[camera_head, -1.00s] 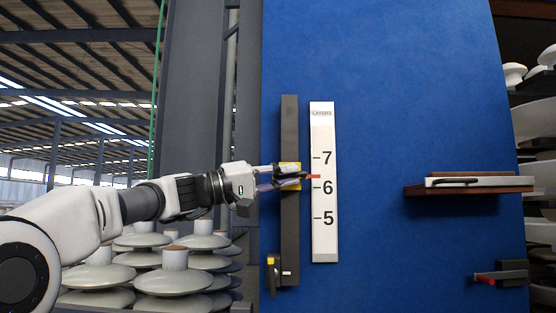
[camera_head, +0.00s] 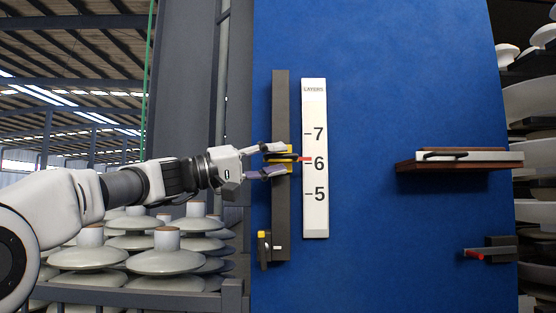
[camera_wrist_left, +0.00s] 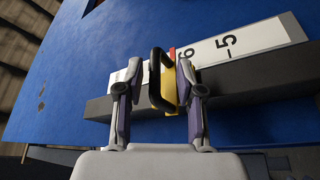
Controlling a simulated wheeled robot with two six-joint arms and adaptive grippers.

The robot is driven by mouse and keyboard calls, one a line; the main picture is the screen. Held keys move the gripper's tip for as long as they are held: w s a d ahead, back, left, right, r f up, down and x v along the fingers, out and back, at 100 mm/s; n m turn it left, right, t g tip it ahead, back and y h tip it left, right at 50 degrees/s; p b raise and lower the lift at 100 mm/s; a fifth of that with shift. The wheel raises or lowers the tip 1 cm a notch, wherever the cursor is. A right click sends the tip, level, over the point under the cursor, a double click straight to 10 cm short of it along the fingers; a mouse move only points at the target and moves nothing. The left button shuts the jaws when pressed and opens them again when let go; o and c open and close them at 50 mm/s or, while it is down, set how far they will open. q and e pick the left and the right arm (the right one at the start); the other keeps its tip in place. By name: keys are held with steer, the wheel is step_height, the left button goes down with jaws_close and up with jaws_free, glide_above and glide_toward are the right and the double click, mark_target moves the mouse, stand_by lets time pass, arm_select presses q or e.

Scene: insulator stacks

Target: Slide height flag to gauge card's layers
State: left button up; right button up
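The height flag (camera_head: 284,166) is a yellow slider with a black handle and a red pointer, on a dark vertical rail (camera_head: 281,205). Its pointer lies at about the 6 mark, perhaps slightly above it, on the white strip (camera_head: 314,215) headed LAYERS and marked 7, 6, 5. My left gripper (camera_head: 264,161) is open at the slider, one finger above and one below the handle. In the left wrist view the black handle (camera_wrist_left: 155,80) stands between the spread fingers (camera_wrist_left: 160,112), with a gap on its left side. My right gripper is out of view.
A brown shelf (camera_head: 405,167) with a white clipboard-like item (camera_head: 480,155) juts from the blue panel (camera_head: 370,80) at right. A red-tipped lever (camera_head: 474,254) sits below it. Pale insulator stacks (camera_head: 165,262) stand at lower left. The panel between strip and shelf is clear.

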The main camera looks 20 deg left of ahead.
arm_select(q)
steer(key=v, duration=1.1)
steer(key=shift+w+f, duration=0.15)
steer(key=shift+w, duration=0.1)
steer(key=shift+s+a, duration=0.1)
